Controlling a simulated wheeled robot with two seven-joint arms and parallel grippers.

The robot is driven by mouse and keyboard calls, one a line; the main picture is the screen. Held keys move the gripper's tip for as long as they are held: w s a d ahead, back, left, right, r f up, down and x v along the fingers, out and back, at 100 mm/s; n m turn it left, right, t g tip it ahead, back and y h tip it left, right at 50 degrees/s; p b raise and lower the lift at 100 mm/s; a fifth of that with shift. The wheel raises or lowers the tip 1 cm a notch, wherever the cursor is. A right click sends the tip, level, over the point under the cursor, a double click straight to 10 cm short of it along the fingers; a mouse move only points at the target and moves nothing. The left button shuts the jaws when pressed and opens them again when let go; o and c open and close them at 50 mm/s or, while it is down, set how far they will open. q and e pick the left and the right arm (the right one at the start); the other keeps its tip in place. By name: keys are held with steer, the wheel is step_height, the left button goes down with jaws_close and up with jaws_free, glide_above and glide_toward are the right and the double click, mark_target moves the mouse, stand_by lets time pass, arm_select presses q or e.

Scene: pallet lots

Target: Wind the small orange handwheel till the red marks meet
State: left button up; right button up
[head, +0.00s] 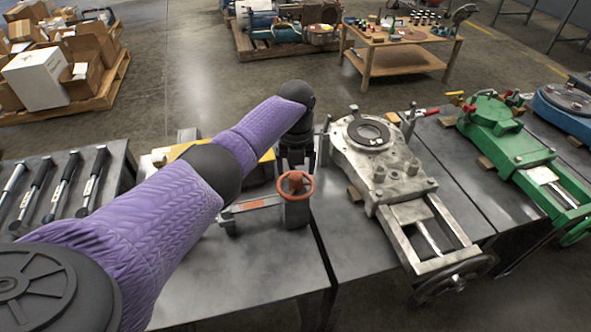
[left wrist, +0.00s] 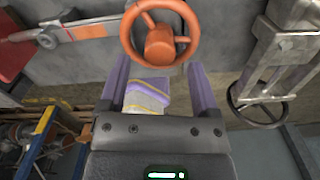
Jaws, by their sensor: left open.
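The small orange handwheel (head: 296,183) sits on a dark grey post on the steel table, in front of my left gripper (head: 297,158). A flat grey bar (head: 253,205) with an orange-red patch runs left from the post. In the left wrist view the handwheel (left wrist: 160,42) shows spokes and a round hub. My left gripper (left wrist: 158,66) is open there, its two purple fingers apart just below the wheel's rim with nothing clearly between them. I cannot tell whether they touch the rim. The red marks cannot be made out for certain. My right gripper is not in view.
A bare-metal machine (head: 380,165) with a large dark handwheel stands close on the right; a green machine (head: 505,140) and a blue one (head: 568,103) stand beyond it. Several tools (head: 65,185) lie at left. A yellow object (head: 266,163) is partly hidden behind my left arm. Table front is clear.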

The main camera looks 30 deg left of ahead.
mark_target(296, 176)
arm_select(q)
step_height(296, 176, up, 7)
steer(key=shift+f+p, duration=0.2)
steer(key=shift+p, duration=0.9)
steer(key=shift+r, duration=0.25)
